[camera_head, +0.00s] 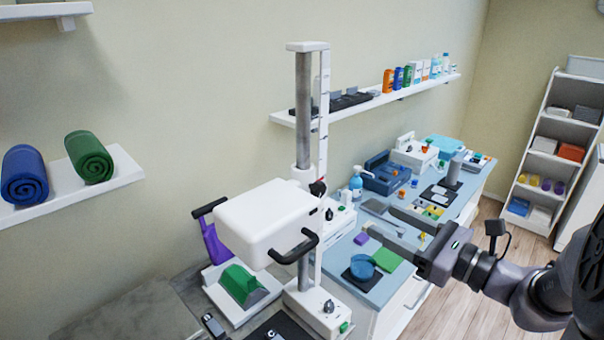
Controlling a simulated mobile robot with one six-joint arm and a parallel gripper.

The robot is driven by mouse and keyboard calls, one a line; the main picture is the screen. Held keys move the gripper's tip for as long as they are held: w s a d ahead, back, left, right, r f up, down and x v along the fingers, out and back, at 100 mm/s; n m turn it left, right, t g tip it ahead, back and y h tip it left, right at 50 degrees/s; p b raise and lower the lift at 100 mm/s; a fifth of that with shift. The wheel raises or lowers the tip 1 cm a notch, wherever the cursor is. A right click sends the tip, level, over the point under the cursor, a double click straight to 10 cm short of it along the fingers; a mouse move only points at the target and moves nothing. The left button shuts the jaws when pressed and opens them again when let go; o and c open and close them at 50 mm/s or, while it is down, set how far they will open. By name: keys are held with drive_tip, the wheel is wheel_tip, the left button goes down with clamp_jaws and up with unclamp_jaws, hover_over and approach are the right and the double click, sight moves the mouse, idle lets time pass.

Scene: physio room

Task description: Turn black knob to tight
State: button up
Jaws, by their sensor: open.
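A white device has a tall column (303,110) and a white box-shaped head (268,218) with black handles. A small black knob (329,214) shows on the right side of the head. Another dark knob with a bit of red (318,188) sits higher, by the column. A third dark knob (329,306) stands on the white base. I cannot tell which one the task means, and no tight marking is readable. My gripper (379,219) is open and empty, its two fingers pointing left over the blue-grey counter, apart from the knobs.
The counter (345,252) holds a blue bowl (363,267), a green cloth (387,260), a pump bottle (356,183) and several small items. A wall shelf (285,118) carries bottles. A green wedge (240,284) lies lower left. A white rack (540,112) stands right, with open floor before it.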

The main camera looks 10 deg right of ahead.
sight(321, 191)
drive_tip(key=x, duration=1.6)
drive_tip(key=shift+a+f, duration=0.15)
drive_tip(key=shift+a, duration=0.15)
clamp_jaws()
